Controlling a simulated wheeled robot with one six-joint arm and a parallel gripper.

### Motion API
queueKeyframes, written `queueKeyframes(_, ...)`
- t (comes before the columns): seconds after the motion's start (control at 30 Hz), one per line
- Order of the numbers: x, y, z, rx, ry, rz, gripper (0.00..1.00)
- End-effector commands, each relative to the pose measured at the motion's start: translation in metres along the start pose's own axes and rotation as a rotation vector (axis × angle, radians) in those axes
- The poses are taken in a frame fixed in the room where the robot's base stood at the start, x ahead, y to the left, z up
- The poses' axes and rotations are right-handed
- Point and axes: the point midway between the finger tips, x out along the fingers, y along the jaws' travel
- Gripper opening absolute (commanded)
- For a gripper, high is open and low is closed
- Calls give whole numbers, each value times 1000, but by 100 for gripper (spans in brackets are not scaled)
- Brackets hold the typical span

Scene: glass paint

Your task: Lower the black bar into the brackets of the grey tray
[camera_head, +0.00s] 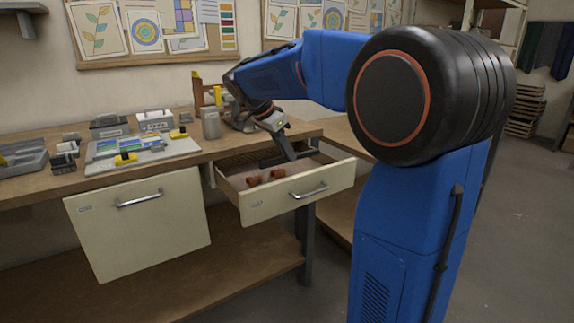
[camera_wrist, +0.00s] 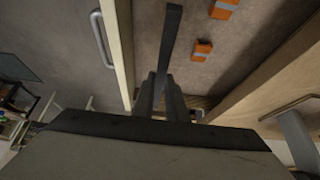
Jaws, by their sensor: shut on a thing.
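My gripper (camera_head: 288,152) is inside or just above the open drawer. In the wrist view, my gripper's fingers (camera_wrist: 165,92) are closed around one end of the black bar (camera_wrist: 173,38), which points away from them. The bar also shows in the head view (camera_head: 305,155), dark and roughly level within the drawer's outline. I cannot tell whether it touches the drawer floor. A flat grey tray (camera_head: 180,149) lies on the bench to the left, with coloured glass panes and yellow-and-black pieces on it. Its brackets are too small to make out.
The open drawer (camera_head: 325,183) holds orange-brown pieces (camera_head: 265,177), which also show in the wrist view (camera_wrist: 202,50). Its walls stand close around my gripper. A grey canister (camera_head: 211,123) stands on the bench (camera_head: 190,157) near my arm. Boxes and another grey tray (camera_head: 22,158) stand farther left.

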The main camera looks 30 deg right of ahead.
Motion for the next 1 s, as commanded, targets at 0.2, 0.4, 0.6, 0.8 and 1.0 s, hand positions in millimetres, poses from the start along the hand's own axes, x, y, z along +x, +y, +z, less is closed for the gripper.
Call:
queueKeyframes(0.2, -10, 0, -6, 1, 0, 0, 0)
queueKeyframes(0.4, -10, 0, -6, 1, 0, 0, 0)
queueKeyframes(0.6, -12, 0, -7, 1, 0, 0, 0)
queueKeyframes(0.8, -19, 0, -11, 1, 0, 0, 0)
queueKeyframes(1.0, -27, 0, -16, 0, 0, -1, 0)
